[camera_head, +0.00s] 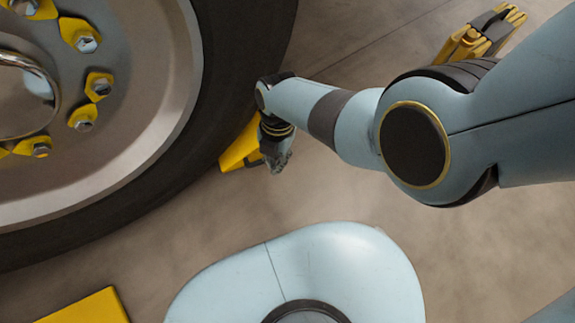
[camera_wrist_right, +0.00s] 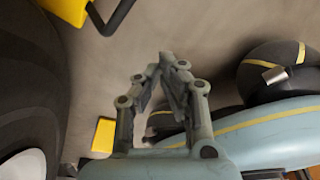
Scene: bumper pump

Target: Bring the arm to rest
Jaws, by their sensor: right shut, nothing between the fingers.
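My right arm (camera_head: 350,125) comes in from the right in the head view and reaches across to the big wheel. Its gripper (camera_head: 276,158) points down beside the tyre, small and partly hidden by the wrist. In the right wrist view the two fingers of this gripper (camera_wrist_right: 163,64) come together at the tips, with nothing held between them. My left gripper shows in neither view.
The large wheel (camera_head: 120,185) with yellow nut markers fills the upper left. A yellow block (camera_head: 240,147) lies by the tyre, close to my right gripper. Another yellow piece (camera_head: 88,308) is at bottom left. A yellow-and-black item (camera_head: 482,36) lies at top right. Floor at lower right is clear.

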